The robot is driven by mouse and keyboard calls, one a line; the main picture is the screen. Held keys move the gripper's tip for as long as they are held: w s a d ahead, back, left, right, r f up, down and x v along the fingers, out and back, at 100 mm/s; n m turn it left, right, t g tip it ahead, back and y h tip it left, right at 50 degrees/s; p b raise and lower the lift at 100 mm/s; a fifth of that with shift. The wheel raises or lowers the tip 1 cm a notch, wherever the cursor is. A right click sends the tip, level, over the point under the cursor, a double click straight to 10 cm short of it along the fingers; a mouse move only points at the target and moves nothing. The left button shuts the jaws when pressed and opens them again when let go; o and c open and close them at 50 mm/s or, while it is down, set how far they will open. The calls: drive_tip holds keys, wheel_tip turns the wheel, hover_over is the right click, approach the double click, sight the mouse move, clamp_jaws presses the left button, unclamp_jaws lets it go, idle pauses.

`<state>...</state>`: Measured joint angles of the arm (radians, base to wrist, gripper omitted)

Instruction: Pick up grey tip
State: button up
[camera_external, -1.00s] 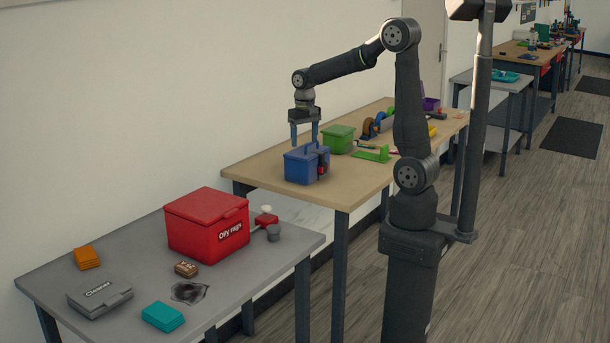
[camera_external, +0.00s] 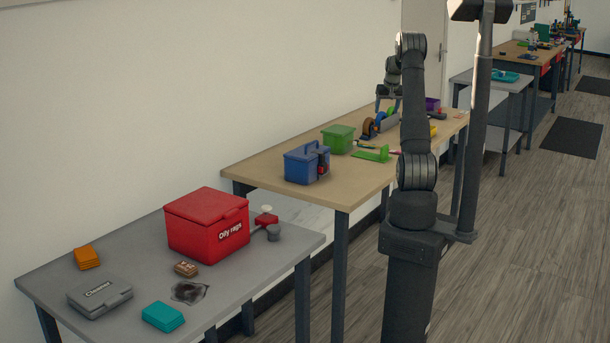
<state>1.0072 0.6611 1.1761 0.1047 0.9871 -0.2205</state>
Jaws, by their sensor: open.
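My gripper (camera_external: 388,106) is open above the far part of the wooden workbench (camera_external: 270,165), partly hidden behind my own arm. Its fingers point down near a grey cylindrical piece (camera_external: 388,123) and coloured round items; I cannot tell whether they touch anything. I cannot make out for certain which thing is the grey tip. A small grey round piece (camera_external: 273,233) stands on the near grey table (camera_external: 225,275), beside a red piece with a white top (camera_external: 266,217).
A blue caddy (camera_external: 301,166) and a green bin (camera_external: 338,138) stand on the workbench, with a green bracket (camera_external: 371,154) and a purple bin (camera_external: 432,104). The near table holds a red "Oily rags" box (camera_external: 207,225), a grey case (camera_external: 100,297), cloths and a dark stain.

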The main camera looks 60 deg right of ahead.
drive_tip(key=s+d+m, duration=0.1)
drive_tip(key=s+d, duration=0.8)
drive_tip(key=shift+h, duration=0.5)
drive_tip(key=x, duration=1.8)
drive_tip(key=shift+d, duration=0.15)
drive_tip(key=shift+r, duration=0.1)
drive_tip(key=c, duration=1.1)
drive_tip(key=shift+o, duration=0.2)
drive_tip(key=shift+r, duration=0.7)
wheel_tip(320, 180, up, 3)
drive_tip(key=shift+f, duration=0.1)
drive_tip(key=s+a+r, duration=0.1)
drive_tip(key=s+r, duration=0.6)
drive_tip(key=s, duration=0.4)
drive_tip(key=shift+s, duration=0.25)
